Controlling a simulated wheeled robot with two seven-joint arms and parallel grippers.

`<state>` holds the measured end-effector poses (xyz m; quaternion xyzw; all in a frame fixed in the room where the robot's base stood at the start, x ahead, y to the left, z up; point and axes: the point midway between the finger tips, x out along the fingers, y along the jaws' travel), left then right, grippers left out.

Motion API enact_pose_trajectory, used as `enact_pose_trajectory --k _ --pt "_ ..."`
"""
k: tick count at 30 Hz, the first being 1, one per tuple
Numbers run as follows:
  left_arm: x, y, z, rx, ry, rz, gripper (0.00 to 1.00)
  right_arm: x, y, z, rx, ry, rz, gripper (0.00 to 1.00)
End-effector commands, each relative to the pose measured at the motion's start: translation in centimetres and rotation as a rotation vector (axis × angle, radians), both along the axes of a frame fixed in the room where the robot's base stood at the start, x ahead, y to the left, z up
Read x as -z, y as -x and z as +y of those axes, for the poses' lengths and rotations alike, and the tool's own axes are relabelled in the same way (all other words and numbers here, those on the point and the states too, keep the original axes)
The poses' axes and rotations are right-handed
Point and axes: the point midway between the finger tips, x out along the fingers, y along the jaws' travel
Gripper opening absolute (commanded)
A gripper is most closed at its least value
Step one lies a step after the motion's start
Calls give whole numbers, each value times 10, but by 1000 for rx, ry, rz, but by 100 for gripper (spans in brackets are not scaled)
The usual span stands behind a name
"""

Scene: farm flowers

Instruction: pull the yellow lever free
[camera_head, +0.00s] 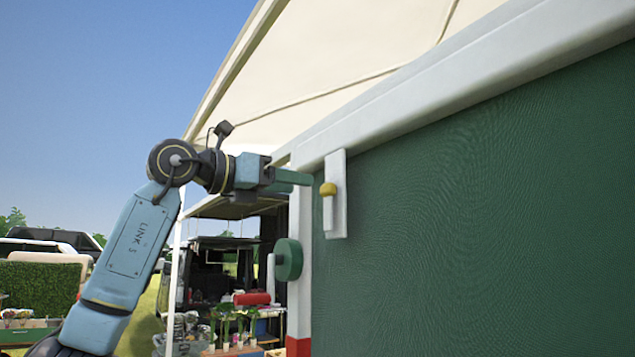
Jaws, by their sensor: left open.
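The yellow lever (328,189) shows as a small rounded yellow knob on a white upright plate (339,215). The plate is fixed near the left edge of a green wall. My left gripper (303,180) reaches in from the left with its fingers pointing right. It is open, and its tips are just left of and slightly above the yellow knob. A small gap shows between them in the picture. The fingers overlap one another from this side, so their spread is hard to see. My right gripper is not in view.
The large green wall (470,220) fills the right side under a white beam (430,90) and a cream awning. A stall with plants and a red item (252,298) stands behind. Open sky is at upper left.

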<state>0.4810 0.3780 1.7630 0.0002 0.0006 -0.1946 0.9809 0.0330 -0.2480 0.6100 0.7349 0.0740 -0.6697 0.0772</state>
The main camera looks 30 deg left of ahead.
Motion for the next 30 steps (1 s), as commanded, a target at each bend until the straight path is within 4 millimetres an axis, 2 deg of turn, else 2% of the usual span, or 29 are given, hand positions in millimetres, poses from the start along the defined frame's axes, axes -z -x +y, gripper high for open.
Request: enact_pose_trajectory --k 3,9,15,22,30 --pt "-2 -23 -10 2 0 2 53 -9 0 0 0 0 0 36" --pt "-1 -49 -21 2 1 2 53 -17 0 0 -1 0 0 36" --pt "0 -58 -24 1 0 -1 53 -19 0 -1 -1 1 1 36" --pt "0 -58 -24 1 0 -1 53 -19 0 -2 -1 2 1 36" --pt "0 -58 -24 1 0 -1 19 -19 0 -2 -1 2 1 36"
